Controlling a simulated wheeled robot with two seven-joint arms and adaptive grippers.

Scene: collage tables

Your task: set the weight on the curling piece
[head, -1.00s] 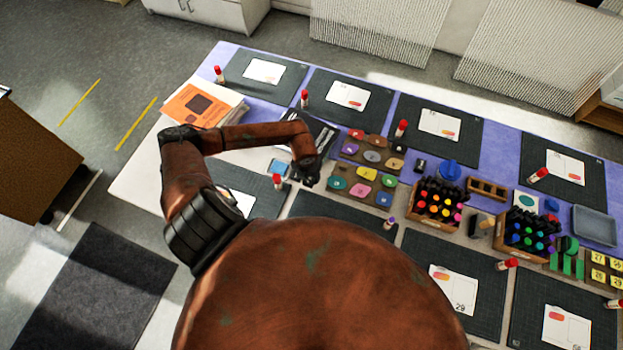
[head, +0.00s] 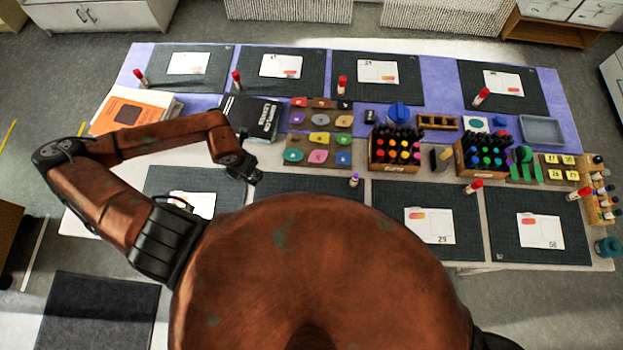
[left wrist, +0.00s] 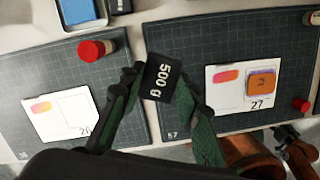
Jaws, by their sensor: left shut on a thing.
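My left gripper (left wrist: 160,95) is shut on a black weight (left wrist: 160,78) marked "500 g". In the left wrist view the weight is above the near mats, by the gap between them. To its right, a white card (left wrist: 225,99) marked 27 carries an orange piece (left wrist: 261,84) with a pale lilac border, lying over the card's right part. I cannot tell how far its edges lift. In the head view my left gripper (head: 248,172) hangs over the table's near side, left of the coloured tiles; the weight is not clear there, and my body hides card 27. My right gripper is out of view.
A red-capped glue stick (left wrist: 95,49) stands left of the weight in the left wrist view. Card 26 (left wrist: 62,113) lies on the left mat. In the head view, marker crates (head: 397,166), coloured tiles (head: 320,138) and a black box (head: 250,118) fill the table's middle.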

